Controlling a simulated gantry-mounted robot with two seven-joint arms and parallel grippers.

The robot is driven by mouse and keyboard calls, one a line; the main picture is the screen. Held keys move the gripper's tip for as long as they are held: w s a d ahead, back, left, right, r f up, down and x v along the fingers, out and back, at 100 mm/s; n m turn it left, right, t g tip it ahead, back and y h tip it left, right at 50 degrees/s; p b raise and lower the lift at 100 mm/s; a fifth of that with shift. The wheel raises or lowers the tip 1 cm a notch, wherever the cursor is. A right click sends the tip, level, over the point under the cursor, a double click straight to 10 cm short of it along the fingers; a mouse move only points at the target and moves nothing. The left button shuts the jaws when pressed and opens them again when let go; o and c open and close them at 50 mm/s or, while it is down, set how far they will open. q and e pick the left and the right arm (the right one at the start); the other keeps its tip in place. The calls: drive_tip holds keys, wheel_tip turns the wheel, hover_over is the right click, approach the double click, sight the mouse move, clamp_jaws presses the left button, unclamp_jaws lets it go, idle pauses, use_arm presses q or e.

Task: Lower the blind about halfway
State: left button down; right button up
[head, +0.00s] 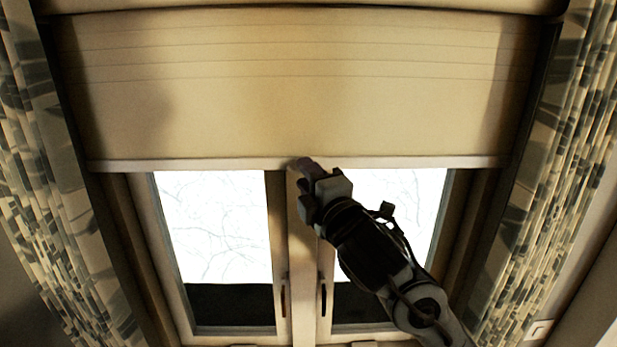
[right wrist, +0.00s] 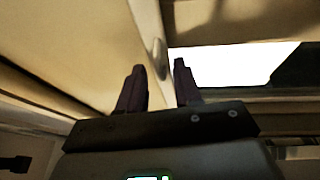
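The cream blind (head: 310,100) hangs over the upper part of the window in the head view. Its pale bottom bar (head: 200,164) runs level, with bright panes showing below it. My right gripper (head: 303,164) reaches up from the lower right to the middle of this bar, its dark fingertips overlapping it. In the right wrist view, the two fingers (right wrist: 160,82) stand apart with a cream surface showing between them. A small rounded piece also shows there. Whether the fingers press on the bar cannot be made out. My left gripper is not in view.
Patterned curtains hang at the left (head: 40,200) and right (head: 545,200). Two window handles (head: 322,298) sit on the middle frame below the blind. The space left of my right arm, in front of the left pane (head: 215,220), is clear.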

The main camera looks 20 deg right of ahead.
clamp_jaws()
idle(1.4)
